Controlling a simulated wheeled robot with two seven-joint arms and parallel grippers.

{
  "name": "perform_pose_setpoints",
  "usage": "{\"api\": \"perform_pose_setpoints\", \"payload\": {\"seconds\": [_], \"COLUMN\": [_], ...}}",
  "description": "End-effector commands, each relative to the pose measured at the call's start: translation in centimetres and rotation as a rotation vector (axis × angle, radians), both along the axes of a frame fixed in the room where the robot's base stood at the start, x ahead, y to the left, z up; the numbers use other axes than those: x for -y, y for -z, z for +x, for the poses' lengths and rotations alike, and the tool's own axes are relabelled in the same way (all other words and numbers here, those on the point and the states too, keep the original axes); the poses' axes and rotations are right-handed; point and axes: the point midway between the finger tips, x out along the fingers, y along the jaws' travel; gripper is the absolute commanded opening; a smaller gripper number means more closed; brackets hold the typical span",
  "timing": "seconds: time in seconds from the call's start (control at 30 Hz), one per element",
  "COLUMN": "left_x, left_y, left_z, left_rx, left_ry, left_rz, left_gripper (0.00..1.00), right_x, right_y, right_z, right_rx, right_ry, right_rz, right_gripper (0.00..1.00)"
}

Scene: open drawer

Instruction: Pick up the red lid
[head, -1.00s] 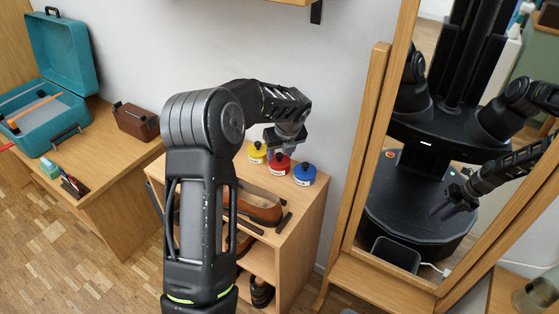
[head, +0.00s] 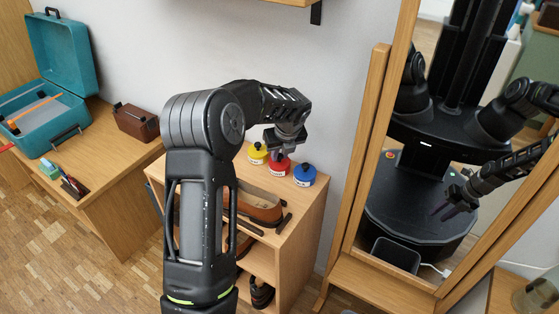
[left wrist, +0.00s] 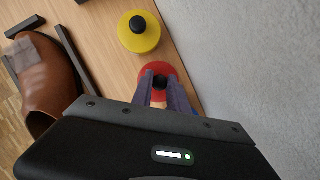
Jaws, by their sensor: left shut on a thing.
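The red lid (head: 279,158) with a black knob sits on a small jar on top of the wooden shelf unit, between a yellow-lidded jar (head: 257,153) and a blue-lidded jar (head: 304,174). My left gripper (head: 281,152) reaches down over it from above and partly hides it. In the left wrist view, the two fingers stand on either side of the black knob of the red lid (left wrist: 146,73), shut on it. The lid appears to rest on its jar; I see no gap.
A brown shoe (head: 262,208) and dark bars lie on the same shelf top (head: 300,215). The wall is close behind the jars. A wood-framed mirror (head: 367,150) stands to the right. A desk at left holds a teal case (head: 62,50) and a brown box (head: 136,121).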

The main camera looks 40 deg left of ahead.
Motion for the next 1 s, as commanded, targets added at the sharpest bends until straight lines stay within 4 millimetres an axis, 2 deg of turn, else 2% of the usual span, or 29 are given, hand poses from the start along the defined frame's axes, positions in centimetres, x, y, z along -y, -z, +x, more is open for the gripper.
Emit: {"api": "perform_pose_setpoints", "payload": {"seconds": [0.27, 0.37, 0.7, 0.83, 1.0], "left_x": [0.0, 0.0, 0.0, 0.0, 0.0], "left_y": [-0.9, -2.3, -8.6, -9.8, -10.1], "left_z": [0.0, 0.1, 0.1, 0.0, 0.0], "left_rx": [0.001, 0.003, 0.002, 0.001, 0.0], "left_ry": [0.0, 0.0, 0.0, 0.0, 0.0], "left_rz": [0.0, 0.001, 0.0, 0.0, 0.0], "left_gripper": [0.0, 0.0, 0.0, 0.0, 0.0], "right_x": [0.0, 0.0, 0.0, 0.0, 0.0], "right_y": [-0.2, -0.5, -1.7, -1.8, -1.8], "right_z": [0.0, 0.0, 0.0, 0.0, 0.0], "right_rx": [0.0, 0.0, 0.0, 0.0, 0.0], "right_ry": [0.0, 0.0, 0.0, 0.0, 0.0], "right_rz": [0.0, 0.0, 0.0, 0.0, 0.0], "right_gripper": [0.36, 0.36, 0.36, 0.36, 0.36]}}
